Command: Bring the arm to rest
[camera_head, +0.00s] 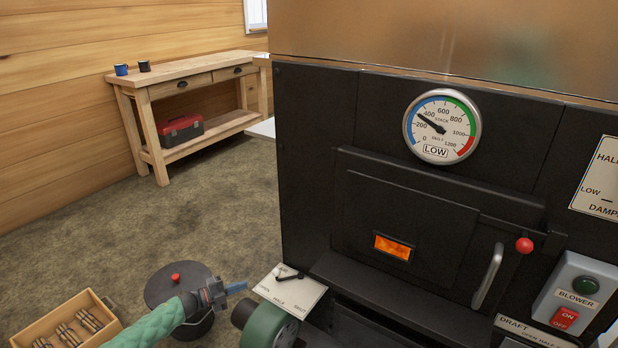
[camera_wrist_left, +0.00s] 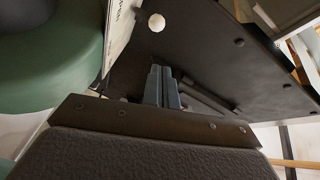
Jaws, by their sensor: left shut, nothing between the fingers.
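My left arm, in a green sleeve, comes in at the lower left of the head view. Its gripper (camera_head: 236,288) is shut and empty, with blue-grey fingertips pointing right toward a small white label plate (camera_head: 290,289). A gap to the plate cannot be judged exactly. In the left wrist view the two fingers (camera_wrist_left: 163,88) lie together with nothing between them. Behind the gripper stands a dark round pot (camera_head: 180,283) with a red knob, partly hidden by my arm. My right gripper is not in view.
The black evaporator front (camera_head: 315,170) fills the right, with a gauge (camera_head: 441,126) reading LOW, a red-knobbed lever and a blower box (camera_head: 578,290). A green rounded housing (camera_head: 268,328) sits below the plate. A wooden crate (camera_head: 30,330) is lower left. Floor toward the workbench (camera_head: 190,72) is clear.

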